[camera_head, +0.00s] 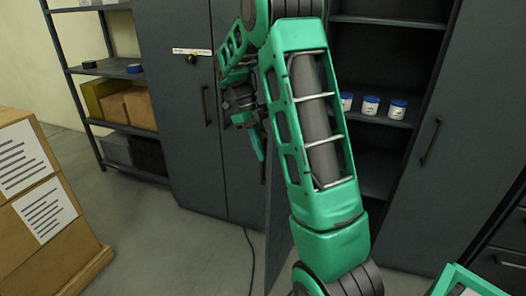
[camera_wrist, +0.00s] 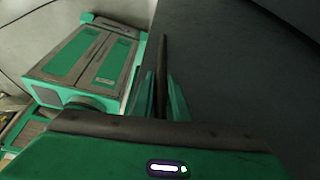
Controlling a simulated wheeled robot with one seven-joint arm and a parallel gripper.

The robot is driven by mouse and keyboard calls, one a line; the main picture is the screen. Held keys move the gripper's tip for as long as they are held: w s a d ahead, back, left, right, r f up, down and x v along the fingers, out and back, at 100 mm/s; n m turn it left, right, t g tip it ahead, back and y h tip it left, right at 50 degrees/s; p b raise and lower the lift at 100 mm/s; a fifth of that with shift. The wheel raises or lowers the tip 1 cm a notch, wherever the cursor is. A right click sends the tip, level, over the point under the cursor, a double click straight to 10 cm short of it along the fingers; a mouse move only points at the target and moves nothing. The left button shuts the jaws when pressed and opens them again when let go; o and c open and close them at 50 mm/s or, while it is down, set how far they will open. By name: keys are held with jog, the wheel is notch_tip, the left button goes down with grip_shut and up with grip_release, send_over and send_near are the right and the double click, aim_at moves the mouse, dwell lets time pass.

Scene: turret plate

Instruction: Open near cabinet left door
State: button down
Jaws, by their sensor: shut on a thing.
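The near cabinet's left door (camera_head: 279,235) stands swung out, seen nearly edge-on behind my arm in the head view. In the wrist view its dark grey face (camera_wrist: 240,75) fills the right side. Its dark bar handle (camera_wrist: 163,50) runs upward between my green fingers. My gripper (camera_head: 261,150) is shut on this handle, beside the door face; it also shows in the wrist view (camera_wrist: 162,95). Inside the open cabinet, several white jars with blue lids (camera_head: 371,106) stand on a shelf. My arm hides much of the door and the opening.
The cabinet's right door (camera_head: 440,165) has its own handle (camera_head: 431,142). A closed grey cabinet (camera_head: 175,95) stands behind left. An open shelf rack (camera_head: 105,70) and stacked cartons (camera_head: 40,200) are at the left. A cable (camera_head: 250,262) lies on the floor.

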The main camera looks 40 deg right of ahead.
jog(key=shift+d+r, duration=0.1)
jog(key=shift+d, duration=0.1)
jog(key=c, duration=1.7)
grip_release()
jog(key=shift+c, duration=0.2)
jog(key=shift+a, duration=0.1)
jog(key=d+v, duration=0.1)
jog(key=v, duration=0.9)
jog(key=shift+w+a+r, duration=0.25)
jog(key=shift+a+r, duration=0.05)
jog(key=shift+a, duration=0.15)
